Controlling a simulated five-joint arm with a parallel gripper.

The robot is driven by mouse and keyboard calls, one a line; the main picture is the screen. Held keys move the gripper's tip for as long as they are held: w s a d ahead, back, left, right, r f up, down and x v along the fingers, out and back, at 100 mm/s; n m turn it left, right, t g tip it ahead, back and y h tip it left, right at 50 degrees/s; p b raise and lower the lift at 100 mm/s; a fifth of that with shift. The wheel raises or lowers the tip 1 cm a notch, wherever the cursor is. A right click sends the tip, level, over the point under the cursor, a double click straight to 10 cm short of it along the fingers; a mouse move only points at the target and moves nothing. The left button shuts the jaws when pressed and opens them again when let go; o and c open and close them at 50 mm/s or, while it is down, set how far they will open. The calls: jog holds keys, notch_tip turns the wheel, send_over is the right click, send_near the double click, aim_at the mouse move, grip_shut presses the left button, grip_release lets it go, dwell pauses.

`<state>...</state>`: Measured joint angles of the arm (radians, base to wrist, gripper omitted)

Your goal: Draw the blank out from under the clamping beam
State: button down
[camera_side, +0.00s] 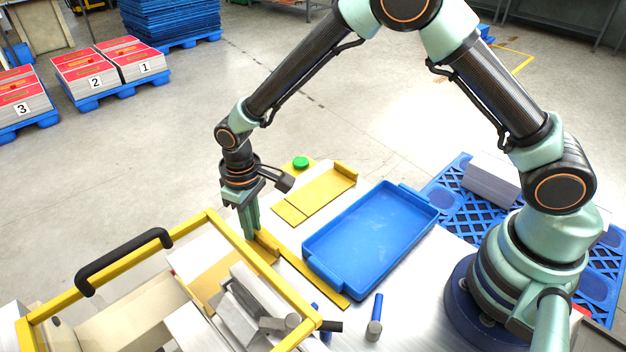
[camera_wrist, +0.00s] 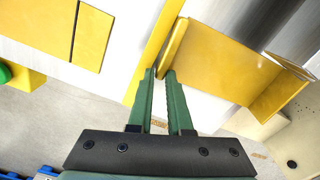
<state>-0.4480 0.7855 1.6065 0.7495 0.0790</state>
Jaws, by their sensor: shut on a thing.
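The blank is a yellow sheet with turned-up edges; it shows in the wrist view (camera_wrist: 222,48) and partly in the side view (camera_side: 217,279), inside the press's yellow frame. My gripper (camera_side: 250,236) points down at its near end; in the wrist view my green fingertips (camera_wrist: 161,74) are close together on the blank's upright edge. The grip itself is partly hidden in the side view. A grey metal bar (camera_side: 262,287), apparently the clamping beam, lies beside the sheet; I cannot tell how far the sheet reaches under it.
The yellow guard frame (camera_side: 90,312) with a black handle (camera_side: 123,262) stands around the press. A blue tray (camera_side: 372,238) lies empty to the right. A yellow plate (camera_side: 318,194) and green button (camera_side: 301,163) are behind. A blue-handled tool (camera_side: 375,318) stands in front.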

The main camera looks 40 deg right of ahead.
jog(key=shift+w, duration=2.95)
jog(key=shift+w, duration=0.7)
jog(key=c, duration=0.8)
grip_release()
jog(key=shift+o, duration=0.2)
notch_tip(320, 180, up, 12)
